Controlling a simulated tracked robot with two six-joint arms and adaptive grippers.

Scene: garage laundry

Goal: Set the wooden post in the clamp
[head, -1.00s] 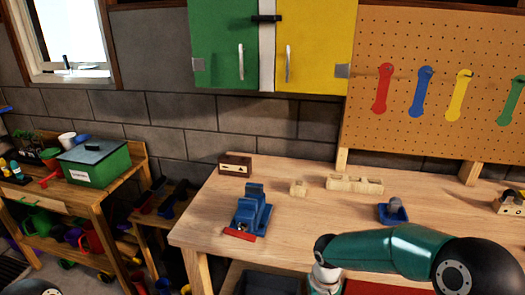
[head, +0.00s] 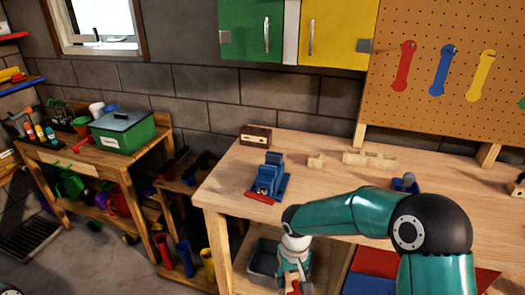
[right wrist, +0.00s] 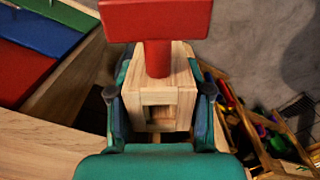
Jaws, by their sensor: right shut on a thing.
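The wooden post (right wrist: 186,93) is a pale squared piece with a rectangular opening; a red T-shaped part (right wrist: 156,20) stands at its top in the right wrist view. My right gripper (right wrist: 160,103) is shut on it, one finger on each side. In the head view my right gripper (head: 295,272) hangs low in front of the workbench, left of its forearm; the post is mostly hidden there. The clamp (head: 270,174) is a blue vise with a red front bar, standing near the bench's left front edge. My left gripper is not in view.
A grey bin (head: 263,262) sits below the bench. A side table with a green box (head: 123,135) stands left. Bench wood around the clamp is clear.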

